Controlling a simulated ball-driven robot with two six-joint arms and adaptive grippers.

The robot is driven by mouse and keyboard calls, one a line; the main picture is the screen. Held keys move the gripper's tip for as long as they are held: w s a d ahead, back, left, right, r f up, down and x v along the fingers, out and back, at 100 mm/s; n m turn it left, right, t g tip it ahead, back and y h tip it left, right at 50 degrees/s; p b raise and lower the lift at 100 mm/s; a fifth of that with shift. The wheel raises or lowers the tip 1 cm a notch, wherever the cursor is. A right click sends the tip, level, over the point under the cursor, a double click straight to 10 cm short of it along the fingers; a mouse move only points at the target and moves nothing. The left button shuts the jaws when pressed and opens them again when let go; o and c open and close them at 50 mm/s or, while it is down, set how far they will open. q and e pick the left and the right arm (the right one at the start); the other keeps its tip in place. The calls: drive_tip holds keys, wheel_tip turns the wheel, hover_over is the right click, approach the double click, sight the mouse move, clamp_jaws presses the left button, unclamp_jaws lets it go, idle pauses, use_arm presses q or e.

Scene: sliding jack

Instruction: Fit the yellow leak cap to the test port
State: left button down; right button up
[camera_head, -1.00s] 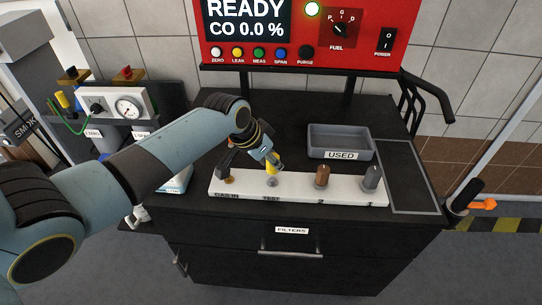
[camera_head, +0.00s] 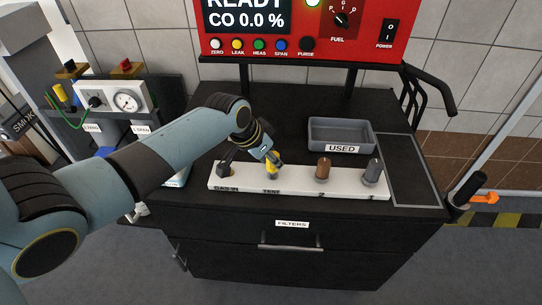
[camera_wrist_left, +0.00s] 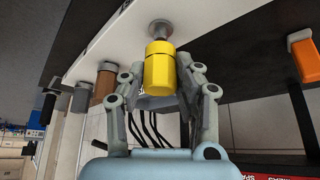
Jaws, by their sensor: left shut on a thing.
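The yellow leak cap (camera_head: 272,170) is held in my left gripper (camera_head: 268,160), which is shut on it above the white port block (camera_head: 300,185). In the left wrist view the yellow cap (camera_wrist_left: 160,68) sits between the fingers of the left gripper (camera_wrist_left: 162,80). The grey test port (camera_wrist_left: 160,28) is right at the cap's far end and in line with it. I cannot tell whether the cap is seated on the port or only touching it. In the head view the cap and gripper mostly hide the port above the TEST label. My right gripper is not in view.
A brown filter (camera_head: 323,168) and a grey filter (camera_head: 373,171) stand on the block to the right. A grey USED tray (camera_head: 341,135) lies behind them. The red analyser (camera_head: 300,35) stands at the back. An orange piece (camera_wrist_left: 303,55) shows in the wrist view.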

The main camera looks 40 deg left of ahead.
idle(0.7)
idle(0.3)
use_arm(q)
drive_tip(key=shift+p, duration=0.45)
drive_tip(key=shift+f+b, duration=0.3)
drive_tip(key=shift+f, duration=0.05)
drive_tip(key=shift+f+b, duration=0.7)
drive_tip(key=shift+f, duration=0.2)
drive_tip(key=shift+r, duration=0.15)
drive_tip(key=shift+r+p, duration=0.85)
drive_tip(key=shift+p, duration=0.25)
idle(0.4)
